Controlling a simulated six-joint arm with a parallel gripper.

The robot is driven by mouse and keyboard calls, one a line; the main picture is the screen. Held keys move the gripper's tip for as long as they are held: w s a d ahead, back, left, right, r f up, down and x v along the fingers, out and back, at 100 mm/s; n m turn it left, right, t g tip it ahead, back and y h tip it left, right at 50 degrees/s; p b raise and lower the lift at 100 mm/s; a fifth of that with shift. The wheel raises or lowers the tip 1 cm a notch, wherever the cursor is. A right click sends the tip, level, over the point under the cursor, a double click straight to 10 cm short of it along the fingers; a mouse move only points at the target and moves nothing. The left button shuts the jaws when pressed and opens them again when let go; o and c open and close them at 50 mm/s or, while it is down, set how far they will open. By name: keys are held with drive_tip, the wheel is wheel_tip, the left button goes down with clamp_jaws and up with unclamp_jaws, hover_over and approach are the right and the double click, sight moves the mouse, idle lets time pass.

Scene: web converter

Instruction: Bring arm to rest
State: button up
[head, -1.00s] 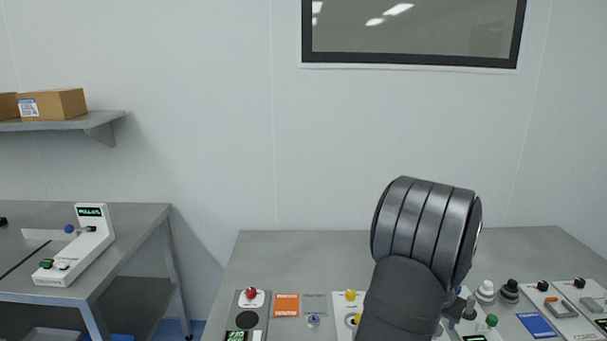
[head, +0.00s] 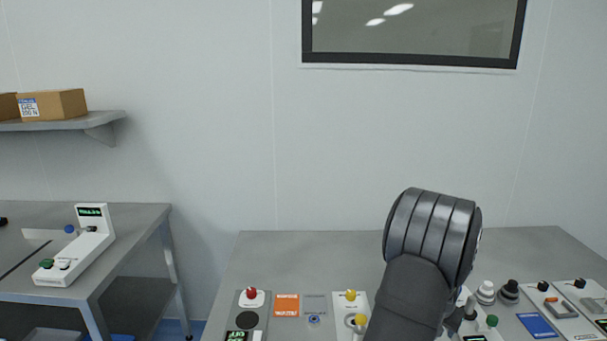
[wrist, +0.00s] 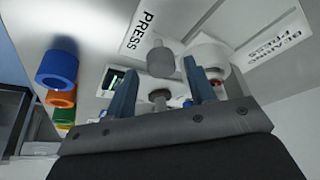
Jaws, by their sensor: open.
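My gripper (wrist: 159,72) shows in the wrist view with its two blue-grey fingers apart. Between and beyond the fingers are a grey cylindrical knob (wrist: 160,61) and a white round part (wrist: 210,56), by panels lettered "PRESS" and "BEARING PRESS". I cannot tell whether the fingers touch anything. In the head view my dark arm rises in front of the bench at the right, and its links largely hide the gripper.
The grey bench (head: 300,255) carries a red button (head: 251,292), yellow knobs (head: 351,295), a green knob (head: 491,320) and black knobs (head: 510,287) close around my arm. A side table (head: 140,225) holds a white device (head: 85,255). The bench's back strip is clear.

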drive_tip(key=v, duration=1.7)
drive_tip(key=x, duration=1.7)
drive_tip(key=shift+f, duration=0.25)
drive_tip(key=shift+w+a+r, duration=0.1)
drive_tip(key=shift+a, duration=0.8)
